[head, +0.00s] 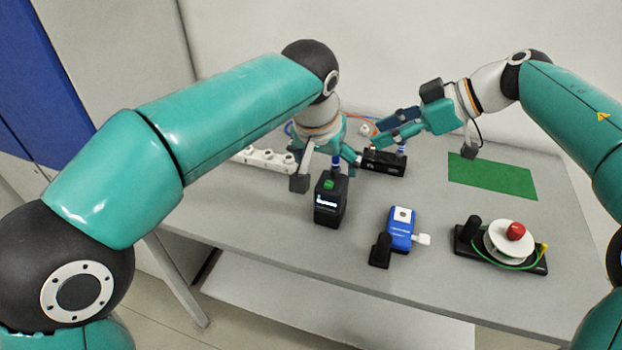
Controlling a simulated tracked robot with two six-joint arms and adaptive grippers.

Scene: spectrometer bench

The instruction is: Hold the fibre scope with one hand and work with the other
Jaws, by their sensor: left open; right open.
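A black box with a lit screen and a green button (330,200), possibly the fibre scope, stands upright on the table at centre. A blue fitting (337,166) rises behind its top. My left gripper (346,153) is open just above and behind this box, pointing down; its arm hides part of the scene, and I cannot tell whether it touches the fitting. My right gripper (384,128) is open and points left, above a low black box (384,162) with a blue plug (402,148) upright on it. I see nothing held.
A blue device with a white tip (402,228) lies in front, beside a small black block (380,250). A black stand (470,244) at right carries a white reel (510,240) with a red knob. A white strip (262,158) lies at left. The green mat (492,177) is bare.

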